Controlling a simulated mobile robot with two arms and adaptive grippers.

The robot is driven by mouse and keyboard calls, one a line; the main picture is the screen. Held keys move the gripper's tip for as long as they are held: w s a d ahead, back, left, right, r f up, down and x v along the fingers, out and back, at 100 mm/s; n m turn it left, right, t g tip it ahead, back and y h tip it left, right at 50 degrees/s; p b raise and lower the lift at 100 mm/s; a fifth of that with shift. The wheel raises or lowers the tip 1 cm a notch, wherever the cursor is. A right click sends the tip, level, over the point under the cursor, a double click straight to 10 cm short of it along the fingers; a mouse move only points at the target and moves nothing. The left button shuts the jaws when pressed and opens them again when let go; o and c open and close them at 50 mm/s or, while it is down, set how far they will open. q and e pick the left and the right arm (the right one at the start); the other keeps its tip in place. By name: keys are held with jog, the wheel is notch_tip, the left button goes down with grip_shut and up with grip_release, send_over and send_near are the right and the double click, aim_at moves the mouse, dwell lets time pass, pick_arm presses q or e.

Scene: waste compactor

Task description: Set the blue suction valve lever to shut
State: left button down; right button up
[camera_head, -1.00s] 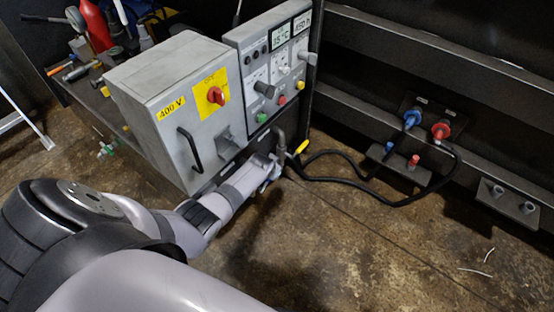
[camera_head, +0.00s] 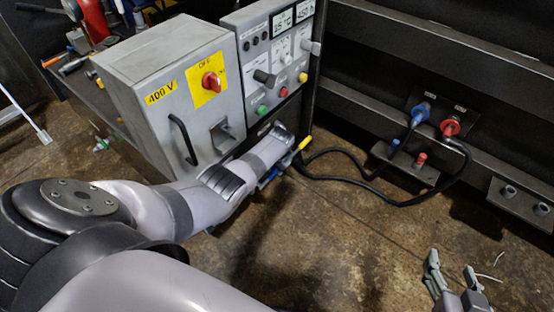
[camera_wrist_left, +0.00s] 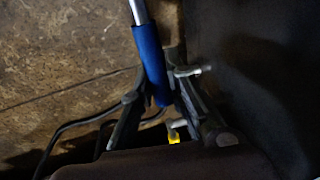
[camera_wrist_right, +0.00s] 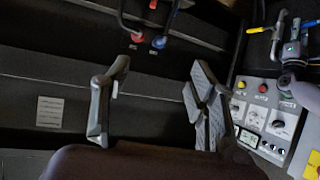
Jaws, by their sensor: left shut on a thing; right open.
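The blue suction valve lever (camera_wrist_left: 150,55) has a blue sleeve on a metal rod. In the left wrist view it runs down between the fingers of my left gripper (camera_wrist_left: 157,110), which is shut on it. In the head view a small blue part of the lever (camera_head: 268,178) shows below my left wrist, low beside the control cabinet. The left fingers are mostly hidden there, and so is the valve body. My right gripper (camera_head: 452,268) is open and empty over the floor at lower right. It also shows open in the right wrist view (camera_wrist_right: 157,80).
A yellow handle (camera_head: 304,143) is close beside my left wrist. The grey 400 V cabinet (camera_head: 165,90) and control panel (camera_head: 275,60) stand above. Black hoses (camera_head: 350,180) run to blue (camera_head: 420,113) and red (camera_head: 450,126) couplings. The floor at right centre is open.

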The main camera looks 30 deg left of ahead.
pick_arm(q)
jog(key=shift+f+g+b, duration=0.3)
jog(key=shift+f+b, duration=0.15)
jog(key=shift+b, duration=0.2)
jog(key=shift+w+f+g+b, duration=0.1)
jog(key=shift+f+g+b, duration=0.15)
jog(key=shift+b, duration=0.4)
pick_arm(e)
jog(key=w+a+r+t+y, duration=0.25)
jog(key=r+t, duration=0.45)
jog(key=r, duration=0.4)
pick_arm(q)
jog(key=shift+f+g+b, duration=0.1)
jog(key=shift+g+b, duration=0.15)
jog(key=shift+b, duration=0.3)
jog(key=shift+f+g+b, duration=0.15)
jog(key=shift+g+b, duration=0.25)
jog(key=shift+b, duration=0.25)
pick_arm(e)
jog(key=s+r+t+y, duration=0.1)
jog(key=s+r+t, duration=0.1)
jog(key=r+t, duration=0.2)
jog(key=s+r+t+y, duration=0.2)
jog(key=s+r+t, duration=0.1)
jog(key=r, duration=0.4)
jog(key=shift+s+r+n+t, duration=0.15)
jog(key=shift+s+n+t, duration=0.15)
jog(key=shift+t, duration=0.1)
